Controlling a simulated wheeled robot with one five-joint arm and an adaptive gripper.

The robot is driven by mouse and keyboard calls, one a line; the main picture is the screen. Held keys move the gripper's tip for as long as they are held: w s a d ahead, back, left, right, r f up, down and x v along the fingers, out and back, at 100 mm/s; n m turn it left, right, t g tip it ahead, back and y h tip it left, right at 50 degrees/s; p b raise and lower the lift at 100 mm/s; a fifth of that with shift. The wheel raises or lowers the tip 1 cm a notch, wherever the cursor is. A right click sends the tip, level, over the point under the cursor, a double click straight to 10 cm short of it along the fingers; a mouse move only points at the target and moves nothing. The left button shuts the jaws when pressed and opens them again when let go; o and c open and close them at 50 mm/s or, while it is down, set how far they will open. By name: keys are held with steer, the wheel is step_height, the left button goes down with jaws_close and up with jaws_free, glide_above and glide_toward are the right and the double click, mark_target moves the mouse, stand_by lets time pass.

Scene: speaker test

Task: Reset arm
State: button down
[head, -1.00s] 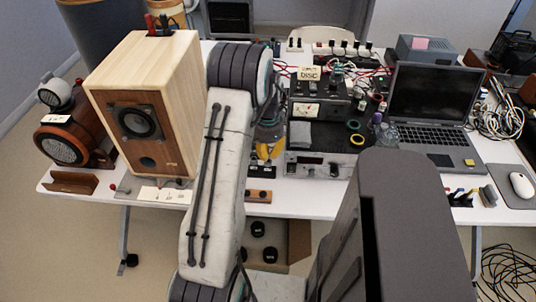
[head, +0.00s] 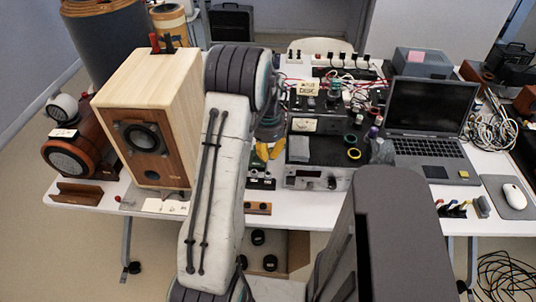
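My arm rises through the middle of the head view, its pale link in front of the white table (head: 320,212). My gripper is not clearly visible; the arm's end lies behind its own upper joint. A wooden speaker (head: 150,120) stands upright on the left of the table, with red and black clips on its top. Black test equipment with a "DISC" label (head: 308,88) stands right of the arm. I see nothing held.
An open laptop (head: 425,145) sits on the right, with a mouse (head: 514,195) on a pad. Brown rounded speakers (head: 78,150) stand far left. An open cardboard box (head: 298,250) is under the table.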

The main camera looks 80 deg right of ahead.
stand_by(0.8)
steer(key=a+f+n+y, duration=0.2)
steer(key=a+n+y, duration=0.1)
steer(key=a+n, duration=0.7)
steer(key=w+a+r+n+t+h, duration=0.1)
steer(key=w+a+r+n, duration=0.5)
steer(key=a, duration=0.5)
steer(key=w+a+r+n+t+h, duration=0.1)
steer(key=w+a+r+n, duration=0.5)
steer(key=a, duration=0.6)
steer(key=w+a+r+n+t+h, duration=0.1)
steer(key=w+a+r+n, duration=0.6)
steer(key=a, duration=0.5)
steer(key=shift+w+a+r+t, duration=0.15)
steer(key=shift+w+r+t, duration=0.2)
steer(key=shift+w, duration=0.4)
